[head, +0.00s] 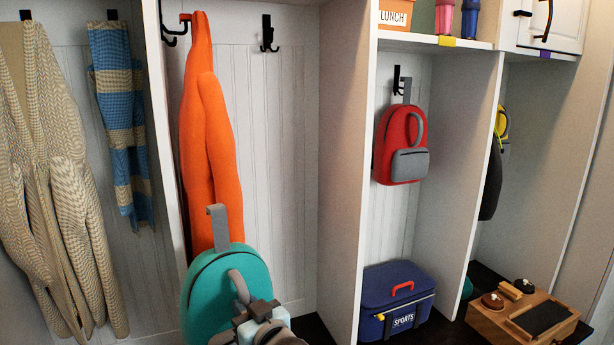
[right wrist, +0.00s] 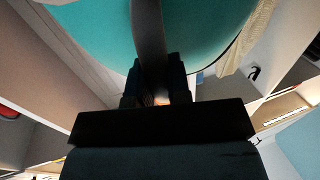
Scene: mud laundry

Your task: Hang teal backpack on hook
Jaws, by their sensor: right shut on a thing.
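The teal backpack (head: 226,283) is at the lower middle of the head view, upright, with a grey hanging loop (head: 217,225) sticking up from its top. My right gripper (head: 244,302) is shut on the grey handle on its front; in the right wrist view the handle (right wrist: 148,35) runs between the fingers, with the teal body (right wrist: 90,35) beyond. A black hook (head: 268,34) with nothing on it is high on the back panel, above and right of the backpack. The backpack's lower part is hidden or out of frame. My left gripper is not in view.
An orange garment (head: 204,130) hangs on a hook left of the bare one, behind the backpack. A divider (head: 340,170) stands on the right. Beyond it are a hung red backpack (head: 402,135), a blue sports bag (head: 396,300) and a wooden box (head: 525,312).

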